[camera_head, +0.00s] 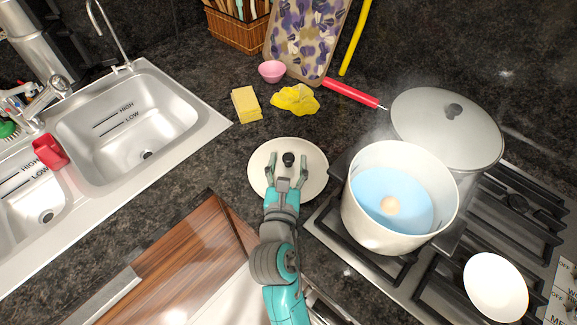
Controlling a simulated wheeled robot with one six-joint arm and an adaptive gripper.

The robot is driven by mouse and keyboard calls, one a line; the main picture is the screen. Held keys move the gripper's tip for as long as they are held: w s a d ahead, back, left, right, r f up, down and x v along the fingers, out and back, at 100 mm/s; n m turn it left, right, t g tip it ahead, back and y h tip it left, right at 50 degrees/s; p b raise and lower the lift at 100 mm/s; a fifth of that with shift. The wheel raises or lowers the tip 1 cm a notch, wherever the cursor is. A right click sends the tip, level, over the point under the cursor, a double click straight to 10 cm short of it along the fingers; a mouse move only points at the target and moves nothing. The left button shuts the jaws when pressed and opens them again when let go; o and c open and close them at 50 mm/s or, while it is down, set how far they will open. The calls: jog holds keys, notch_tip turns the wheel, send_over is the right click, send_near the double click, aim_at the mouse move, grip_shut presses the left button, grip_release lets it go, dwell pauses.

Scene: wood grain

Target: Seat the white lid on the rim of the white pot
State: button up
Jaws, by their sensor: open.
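The white lid (262,182) lies flat on the dark counter, left of the stove, with a black knob (288,159) at its middle. My gripper (287,165) is open over the lid, with one finger on each side of the knob. I cannot tell whether the fingers touch it. The white pot (372,222) stands on the stove to the right of the lid. It is uncovered, holds light blue water with a round pale thing in it, and gives off steam.
A larger pot with a grey lid (440,125) stands close behind the white pot. A white bowl (496,288) sits at the stove's front right. A yellow sponge (246,104), yellow cloth (295,99) and pink bowl (271,71) lie behind the lid. The sink (130,125) is left.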

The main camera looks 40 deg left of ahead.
grip_shut()
jog(key=shift+r, duration=0.1)
